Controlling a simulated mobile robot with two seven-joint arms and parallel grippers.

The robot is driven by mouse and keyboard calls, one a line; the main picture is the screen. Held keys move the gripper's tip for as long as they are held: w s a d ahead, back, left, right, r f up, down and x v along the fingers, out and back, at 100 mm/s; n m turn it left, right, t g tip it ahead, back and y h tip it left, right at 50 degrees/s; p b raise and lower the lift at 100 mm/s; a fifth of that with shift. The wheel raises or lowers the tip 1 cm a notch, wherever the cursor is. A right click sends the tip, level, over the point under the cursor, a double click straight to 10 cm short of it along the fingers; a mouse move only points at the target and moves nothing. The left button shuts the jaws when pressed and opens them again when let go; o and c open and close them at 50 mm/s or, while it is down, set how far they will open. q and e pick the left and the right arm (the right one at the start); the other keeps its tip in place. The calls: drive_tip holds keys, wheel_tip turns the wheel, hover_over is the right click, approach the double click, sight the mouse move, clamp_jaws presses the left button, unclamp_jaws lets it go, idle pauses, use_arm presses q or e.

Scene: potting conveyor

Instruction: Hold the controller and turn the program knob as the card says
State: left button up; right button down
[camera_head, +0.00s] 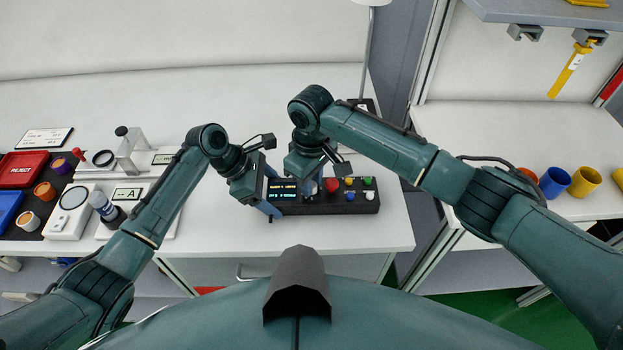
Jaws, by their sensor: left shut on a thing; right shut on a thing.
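The controller (345,208) is a dark box on the white table in front of me, with a small lit display (283,190) at its left and a red button (332,185) and several coloured buttons at its right. My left gripper (268,209) is shut on the controller at its left end. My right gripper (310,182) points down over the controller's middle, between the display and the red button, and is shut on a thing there. The program knob is hidden under it. I cannot make out which card gives the setting.
A red REJECT tray (22,168), a blue tray (9,207), small pots and a white scale (70,212) stand at the left. A thin lamp pole (368,60) rises behind the controller. Blue and yellow cups (585,181) stand on the right table.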

drive_tip(key=shift+n, duration=0.6)
